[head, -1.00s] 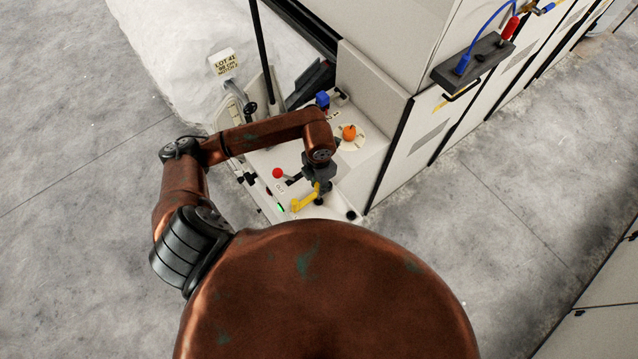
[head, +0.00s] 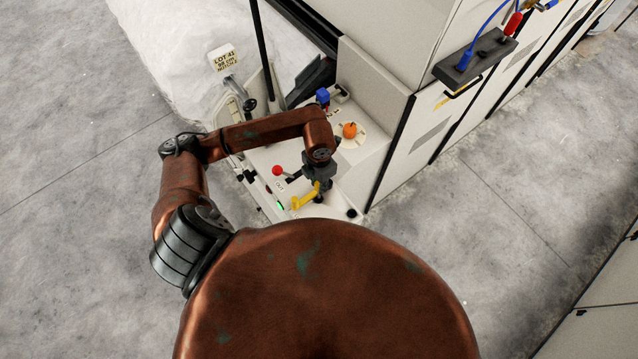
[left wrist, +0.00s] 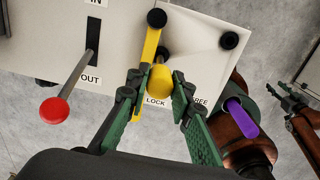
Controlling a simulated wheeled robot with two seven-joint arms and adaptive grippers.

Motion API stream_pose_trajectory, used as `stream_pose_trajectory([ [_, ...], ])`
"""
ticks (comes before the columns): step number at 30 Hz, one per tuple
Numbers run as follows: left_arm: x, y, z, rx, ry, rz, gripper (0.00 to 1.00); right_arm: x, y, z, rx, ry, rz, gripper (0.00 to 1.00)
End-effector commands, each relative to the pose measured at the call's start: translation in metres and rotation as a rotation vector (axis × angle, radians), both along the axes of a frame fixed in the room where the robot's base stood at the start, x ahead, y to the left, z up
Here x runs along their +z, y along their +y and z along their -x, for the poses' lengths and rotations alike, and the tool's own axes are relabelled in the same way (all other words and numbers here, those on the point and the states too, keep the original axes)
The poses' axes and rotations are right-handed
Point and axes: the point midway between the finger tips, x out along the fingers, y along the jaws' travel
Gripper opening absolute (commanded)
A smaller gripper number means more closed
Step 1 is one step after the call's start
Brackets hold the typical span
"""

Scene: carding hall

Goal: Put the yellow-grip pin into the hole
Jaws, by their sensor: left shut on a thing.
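My left gripper (left wrist: 158,92) is shut on the rounded yellow grip of the pin (left wrist: 159,82), one finger on each side. A short dark part shows just beyond the grip; the tip is hidden. A flat yellow bar (left wrist: 151,46) with a black round end runs behind the grip, over the white panel near the LOCK lettering. In the head view my left gripper (head: 318,187) is low over the panel beside the yellow bar (head: 304,199). I cannot make out the hole. Part of my right gripper (left wrist: 290,94) shows at the right edge of the left wrist view.
A red-knobbed lever (left wrist: 54,110) stands at its slot, left of the fingers. A black round knob (left wrist: 229,40) sits at the panel's right corner. An orange knob (head: 349,130) and a machine wall (head: 372,100) lie beyond the arm. Grey floor is open around.

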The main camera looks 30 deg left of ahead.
Motion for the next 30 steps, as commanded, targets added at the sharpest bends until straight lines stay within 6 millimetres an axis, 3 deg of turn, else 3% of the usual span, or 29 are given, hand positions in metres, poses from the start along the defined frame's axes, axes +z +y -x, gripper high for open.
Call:
stream_pose_trajectory([
  [30, 0.0003, -0.0003, -0.0002, -0.001, -0.001, 0.000, 0.00, -0.0044, 0.0049, 0.0003, -0.003, 0.001, -0.005, 0.40],
])
